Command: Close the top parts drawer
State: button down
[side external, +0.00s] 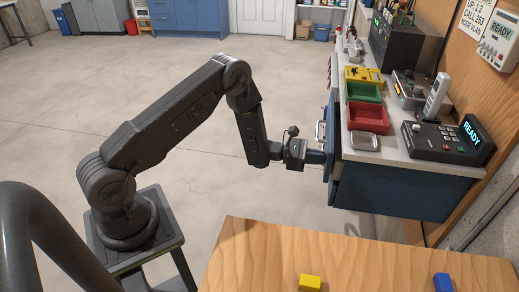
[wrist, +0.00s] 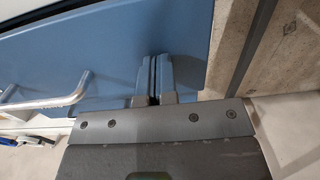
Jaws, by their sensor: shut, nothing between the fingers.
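The top parts drawer shows as a blue front panel (wrist: 120,45) in the wrist view, with a pale bar handle (wrist: 52,102) at the left. In the side external view the blue drawer front (side external: 331,140) is at the left face of the workbench cabinet, partly hidden by my gripper. My gripper (side external: 318,157) is shut and empty, with its fingertips at the drawer front. In the wrist view the closed fingers (wrist: 155,62) lie against or just before the panel, to the right of the handle. I cannot tell exactly how far the drawer stands out.
The bench top (side external: 390,150) above carries a red bin (side external: 367,118), a green bin (side external: 364,92), a metal dish (side external: 365,141) and a phone console (side external: 448,142). A wooden table (side external: 380,262) with a yellow block (side external: 309,282) and a blue block (side external: 442,282) stands in front.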

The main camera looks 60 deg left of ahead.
jog(key=shift+x, duration=1.9)
jog(key=m+g+h, duration=0.2)
jog(key=m+g, duration=0.6)
jog(key=m, duration=0.1)
send_near(332, 159)
jog(key=s+d+r, duration=0.5)
jog(key=s+r, duration=0.1)
jog(key=s+d+r+m+g+y, duration=0.2)
jog(key=s+d+r+m+g, duration=0.25)
jog(key=s+r+m, duration=0.2)
jog(key=s+a+r+m+t+y, duration=0.1)
jog(key=s+r+m+t+y, duration=0.1)
jog(key=s+m+y, duration=0.3)
jog(key=s+a+r+m+t+y, duration=0.1)
jog(key=s+r+m+t+y, duration=0.2)
jog(key=s, duration=0.9)
jog(key=shift+a+r+m+y, duration=0.35)
jog(key=shift+r+m+y, duration=0.65)
jog(key=shift+m+y, duration=1.1)
